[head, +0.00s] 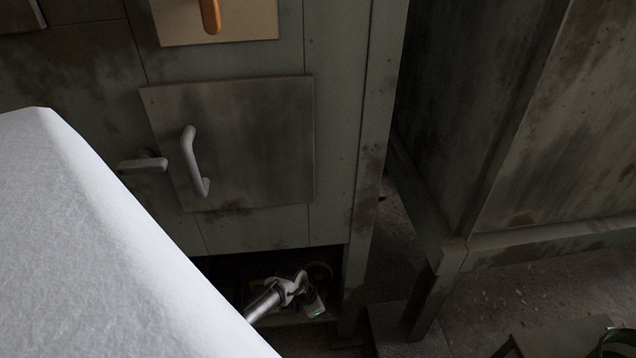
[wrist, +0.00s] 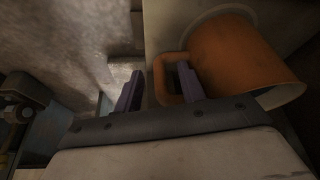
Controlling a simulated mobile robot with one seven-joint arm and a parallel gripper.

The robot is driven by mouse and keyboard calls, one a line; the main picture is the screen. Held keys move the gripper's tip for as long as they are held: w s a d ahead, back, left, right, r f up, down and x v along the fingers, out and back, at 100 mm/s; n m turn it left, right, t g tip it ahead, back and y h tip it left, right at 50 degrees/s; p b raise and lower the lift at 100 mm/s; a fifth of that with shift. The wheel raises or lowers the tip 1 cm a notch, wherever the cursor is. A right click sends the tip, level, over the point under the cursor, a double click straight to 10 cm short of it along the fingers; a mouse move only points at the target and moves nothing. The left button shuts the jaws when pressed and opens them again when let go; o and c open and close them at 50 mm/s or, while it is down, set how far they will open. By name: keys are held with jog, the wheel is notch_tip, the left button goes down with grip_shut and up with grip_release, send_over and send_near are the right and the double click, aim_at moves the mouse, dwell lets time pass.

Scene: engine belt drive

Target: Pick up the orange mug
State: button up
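The orange mug (wrist: 240,55) shows at the upper right of the wrist view. It rests on a pale surface, with its handle (wrist: 160,80) towards the left. My gripper (wrist: 160,85) is open. Its right finger reaches into the gap between the handle and the mug's body, and its left finger is outside the handle with clear space between. I cannot tell whether either finger touches the mug. In the head view my arm's end (head: 312,300) is low at the dark opening under the cabinet. The mug cannot be made out there.
The cabinet (head: 275,225) has a grey door (head: 250,140) with a pale handle above the opening. A cabinet leg (head: 355,290) stands just right of my arm's end. A second worn cabinet (head: 570,130) is at the right. Dark machine parts (wrist: 20,110) show left in the wrist view.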

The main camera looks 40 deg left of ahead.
jog(key=shift+c, duration=0.3)
grip_shut()
jog(key=shift+d+r, duration=0.15)
jog(key=shift+r, duration=0.05)
